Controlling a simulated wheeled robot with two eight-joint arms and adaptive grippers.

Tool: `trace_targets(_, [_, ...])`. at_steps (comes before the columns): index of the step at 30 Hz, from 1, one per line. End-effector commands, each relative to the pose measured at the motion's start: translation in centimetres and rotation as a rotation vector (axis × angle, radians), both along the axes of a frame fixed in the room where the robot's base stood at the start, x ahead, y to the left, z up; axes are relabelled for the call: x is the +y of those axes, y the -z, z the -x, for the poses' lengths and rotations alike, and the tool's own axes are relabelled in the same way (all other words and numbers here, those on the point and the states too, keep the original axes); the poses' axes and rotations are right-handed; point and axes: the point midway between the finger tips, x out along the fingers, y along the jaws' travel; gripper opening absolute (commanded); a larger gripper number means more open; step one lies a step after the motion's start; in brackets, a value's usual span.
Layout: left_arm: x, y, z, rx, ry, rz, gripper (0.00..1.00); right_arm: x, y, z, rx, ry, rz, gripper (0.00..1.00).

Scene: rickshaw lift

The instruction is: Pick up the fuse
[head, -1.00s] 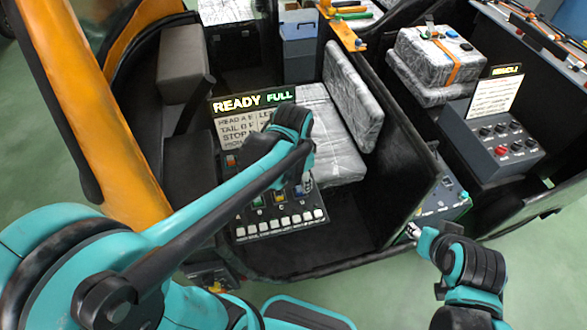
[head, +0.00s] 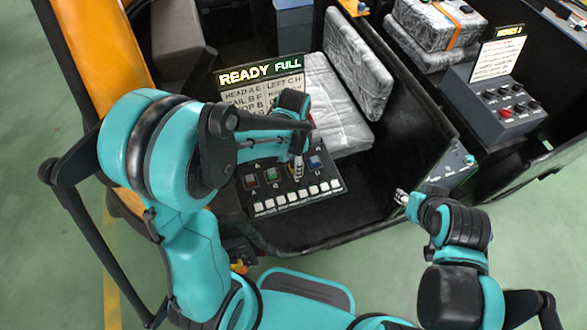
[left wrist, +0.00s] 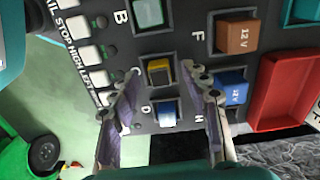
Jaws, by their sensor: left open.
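The fuse panel (head: 300,200) slopes below the lit READY FULL sign. It carries several coloured fuses, among them a green fuse (head: 271,175) and a blue fuse (head: 315,161). My left gripper (head: 297,172) is over the panel, partly hiding a yellow piece. In the left wrist view, my open left gripper (left wrist: 165,85) has its fingers on either side of a small yellow-and-dark fuse (left wrist: 158,72); contact cannot be told. Nearby are a brown 12V fuse (left wrist: 236,35) and two blue pieces. My right gripper (head: 403,197) is beside the cart's side wall, its jaws too small to judge.
A row of white buttons (head: 300,198) runs along the panel's front edge. A red tray (left wrist: 285,92) lies beside the fuses. A padded seat (head: 335,110) is behind the panel. A grey control box (head: 500,110) stands at right. Green floor in front is free.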

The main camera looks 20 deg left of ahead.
Motion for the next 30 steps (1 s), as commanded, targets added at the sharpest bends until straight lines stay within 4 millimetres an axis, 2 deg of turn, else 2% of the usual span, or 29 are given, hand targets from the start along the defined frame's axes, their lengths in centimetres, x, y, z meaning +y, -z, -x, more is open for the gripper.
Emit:
trace_targets(5, [0.0,0.0,0.0,0.000,0.000,0.000,0.47,0.0,-0.1,0.0,0.000,0.000,0.000,0.40])
trace_targets(10, [0.0,-0.1,0.0,0.000,0.000,0.000,0.11,0.0,-0.1,0.0,0.000,0.000,0.000,0.40])
trace_targets(23, [0.0,-0.3,0.0,0.000,0.000,0.000,0.10,0.0,-0.2,0.0,0.000,0.000,0.000,0.40])
trace_targets(26, [0.0,-1.0,0.0,0.000,0.000,0.000,0.10,0.0,-0.5,0.0,0.000,0.000,0.000,0.40])
trace_targets(30, [0.0,-3.1,0.0,0.000,0.000,0.000,0.10,0.0,-1.4,0.0,0.000,0.000,0.000,0.40])
